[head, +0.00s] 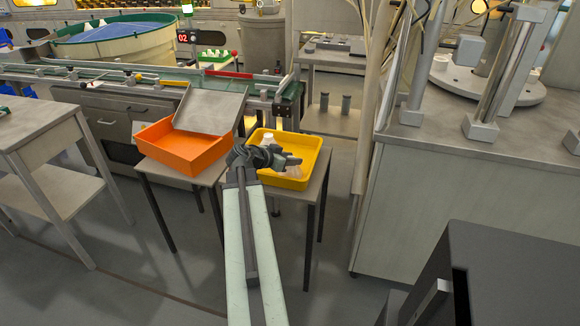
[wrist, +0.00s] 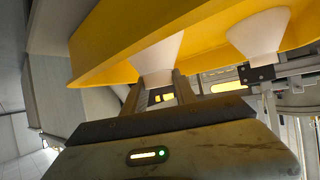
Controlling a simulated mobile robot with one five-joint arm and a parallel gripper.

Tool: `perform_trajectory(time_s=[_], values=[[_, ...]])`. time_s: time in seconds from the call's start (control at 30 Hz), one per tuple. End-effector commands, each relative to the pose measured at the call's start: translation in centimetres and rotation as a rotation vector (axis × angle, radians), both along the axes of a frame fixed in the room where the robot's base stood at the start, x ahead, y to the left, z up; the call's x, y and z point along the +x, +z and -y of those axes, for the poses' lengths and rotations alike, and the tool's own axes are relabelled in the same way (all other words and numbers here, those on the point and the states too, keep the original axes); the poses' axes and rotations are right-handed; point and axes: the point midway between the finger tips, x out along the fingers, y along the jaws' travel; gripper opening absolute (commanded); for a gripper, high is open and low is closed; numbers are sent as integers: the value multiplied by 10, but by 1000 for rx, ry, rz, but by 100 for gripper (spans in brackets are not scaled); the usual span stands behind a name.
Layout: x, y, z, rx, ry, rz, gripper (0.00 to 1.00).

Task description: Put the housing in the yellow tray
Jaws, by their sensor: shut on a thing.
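The yellow tray (head: 285,184) stands on a small grey table, and its wall fills the upper part of the wrist view (wrist: 105,45). My gripper (head: 294,160) is over the tray, its fingers (wrist: 158,92) shut on a white cone-shaped housing (wrist: 157,60). That housing shows as a pale shape below my fingertips in the head view (head: 292,170), partly hidden. A second white cone-shaped piece (wrist: 260,38) is beside it in the wrist view. A white piece (head: 267,139) also shows in the tray behind my gripper. I cannot tell whether the held housing touches the tray floor.
An orange tray (head: 180,154) with a grey panel (head: 212,108) at its back stands left of the yellow tray. A conveyor (head: 150,78) runs behind. A grey cabinet (head: 410,195) is at the right, and a grey table (head: 35,130) at the left.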

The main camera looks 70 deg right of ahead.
Motion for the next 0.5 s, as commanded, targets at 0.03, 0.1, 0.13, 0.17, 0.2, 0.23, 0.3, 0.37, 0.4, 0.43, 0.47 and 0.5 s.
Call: perform_trajectory(time_s=[0.03,0.1,0.13,0.17,0.2,0.23,0.3,0.37,0.4,0.43,0.47,0.5], values=[[0,2,0,1,0,1,0],[0,2,0,1,0,1,0],[0,2,0,1,0,1,0],[0,2,0,1,0,1,0],[0,0,0,1,0,1,0],[0,-2,0,1,0,1,0],[0,0,0,1,0,1,47],[1,0,0,0,0,2,55],[1,0,0,0,0,2,55],[1,0,0,1,1,1,55],[1,0,0,1,1,1,55],[1,0,0,1,1,1,55]])
